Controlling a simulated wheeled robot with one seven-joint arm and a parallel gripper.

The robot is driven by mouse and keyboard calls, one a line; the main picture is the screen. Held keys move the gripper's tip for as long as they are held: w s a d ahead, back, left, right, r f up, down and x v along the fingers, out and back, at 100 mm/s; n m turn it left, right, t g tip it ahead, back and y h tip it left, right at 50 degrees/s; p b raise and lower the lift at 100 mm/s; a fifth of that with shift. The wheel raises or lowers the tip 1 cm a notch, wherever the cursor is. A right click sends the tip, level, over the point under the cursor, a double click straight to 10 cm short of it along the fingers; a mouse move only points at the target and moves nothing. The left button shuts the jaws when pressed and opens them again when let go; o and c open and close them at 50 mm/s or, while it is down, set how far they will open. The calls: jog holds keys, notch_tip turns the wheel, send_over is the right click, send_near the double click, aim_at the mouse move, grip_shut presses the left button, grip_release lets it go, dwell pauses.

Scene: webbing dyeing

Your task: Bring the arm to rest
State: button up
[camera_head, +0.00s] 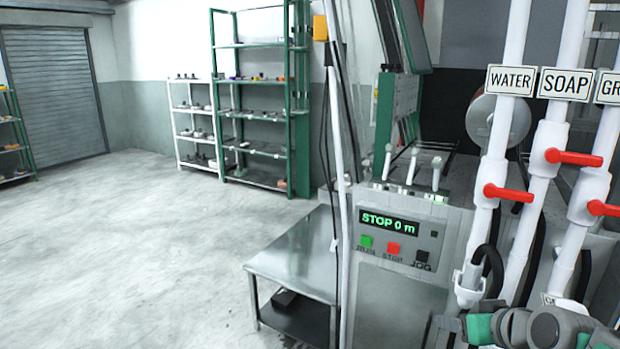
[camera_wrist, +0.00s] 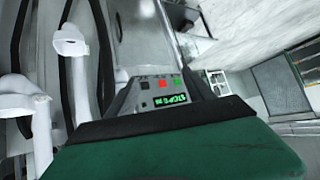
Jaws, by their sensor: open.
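My arm (camera_head: 545,326) shows at the bottom right of the head view, folded low in front of the white pipes. My gripper (camera_wrist: 175,148) shows in the wrist view as a broad green part with a black edge across the bottom. It is open, and I see nothing held; its fingertips cannot be made out. The control panel (camera_head: 398,238) stands left of the arm, apart from it, with its display reading "STOP 0 m". The panel also shows upside down in the wrist view (camera_wrist: 158,92), beyond the gripper.
White pipes labelled WATER (camera_head: 510,81) and SOAP (camera_head: 566,84), with red valve handles (camera_head: 508,193), stand close to the arm. A metal table (camera_head: 295,262) stands left of the panel. Shelves (camera_head: 262,112) line the far wall. The floor (camera_head: 130,250) at left is clear.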

jog(key=s+a+g+p, duration=0.2)
jog(key=a+g+p, duration=0.2)
jog(key=a, duration=0.8)
jog(key=s+a+g+p, duration=0.2)
jog(key=s+a+p, duration=0.1)
jog(key=s+a, duration=0.4)
jog(key=shift+s+a+g+h+p, duration=0.3)
jog(key=shift+s+g+p, duration=0.1)
jog(key=shift+s, duration=0.4)
